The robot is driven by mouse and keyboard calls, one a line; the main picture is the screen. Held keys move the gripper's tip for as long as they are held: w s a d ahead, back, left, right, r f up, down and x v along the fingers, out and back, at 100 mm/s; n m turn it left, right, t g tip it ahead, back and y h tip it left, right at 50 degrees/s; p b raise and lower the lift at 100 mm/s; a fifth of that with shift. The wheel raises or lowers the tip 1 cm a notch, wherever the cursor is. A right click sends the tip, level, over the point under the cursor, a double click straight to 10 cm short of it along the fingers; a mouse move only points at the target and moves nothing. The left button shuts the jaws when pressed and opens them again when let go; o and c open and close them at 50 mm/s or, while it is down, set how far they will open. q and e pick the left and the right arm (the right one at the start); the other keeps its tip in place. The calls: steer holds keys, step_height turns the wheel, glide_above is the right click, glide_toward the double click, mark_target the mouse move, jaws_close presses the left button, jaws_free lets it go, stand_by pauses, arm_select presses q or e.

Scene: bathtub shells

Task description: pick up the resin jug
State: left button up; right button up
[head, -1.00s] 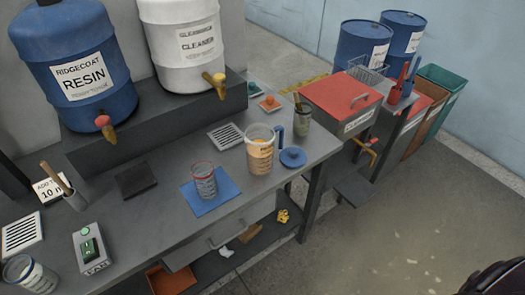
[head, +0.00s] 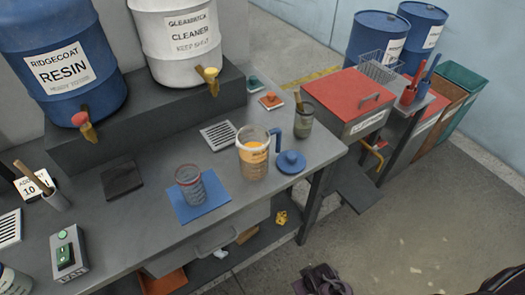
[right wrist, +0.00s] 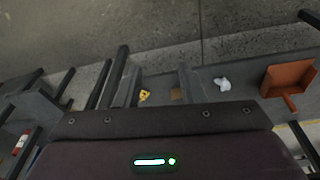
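The resin jug (head: 254,160) is a clear jug with a blue handle and amber contents. It stands upright near the right end of the grey bench in the head view, with its handle toward the right. A blue round lid (head: 291,161) lies on the bench beside it. My right gripper (head: 322,278) shows dark at the bottom edge of the head view, in front of the bench and apart from the jug. In the right wrist view its two grey fingers (right wrist: 158,85) stand apart with nothing between them. The jug is not in that view. My left gripper is not in view.
A clear cup (head: 189,187) stands on a blue mat (head: 215,206) left of the jug. A pot with a stick (head: 304,121) stands behind the lid. Resin (head: 60,65) and cleaner (head: 185,35) drums stand behind. A red-lidded bin (head: 350,97) is right of the bench.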

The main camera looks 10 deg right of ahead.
steer(key=w+r+t+b, duration=0.15)
steer(key=w+r, duration=0.35)
steer(key=r, duration=0.6)
steer(key=w+r+t, duration=0.2)
steer(key=w+r, duration=0.2)
steer(key=r, duration=0.7)
steer(key=n+t+y, duration=0.2)
steer(key=t+y, duration=0.3)
steer(key=t, duration=0.5)
glide_toward(280, 140)
steer(key=w+f, duration=0.2)
steer(key=shift+w+a+f+b, duration=0.15)
steer(key=shift+w+f+b, duration=0.05)
steer(key=shift+w+b, duration=0.1)
steer(key=shift+w+r+t+y, duration=0.35)
steer(key=shift+r+t+y, duration=0.15)
steer(key=shift+y, duration=0.1)
steer(key=shift+w+r, duration=0.15)
steer(key=shift+w, duration=0.05)
steer(key=p+x, duration=0.2)
steer(key=x, duration=0.4)
steer(key=shift+a, duration=0.25)
steer(key=shift+w+a+f, duration=0.2)
steer(key=shift+w, duration=0.3)
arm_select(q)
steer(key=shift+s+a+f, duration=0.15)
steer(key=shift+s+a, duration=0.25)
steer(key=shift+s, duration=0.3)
arm_select(e)
jaws_close()
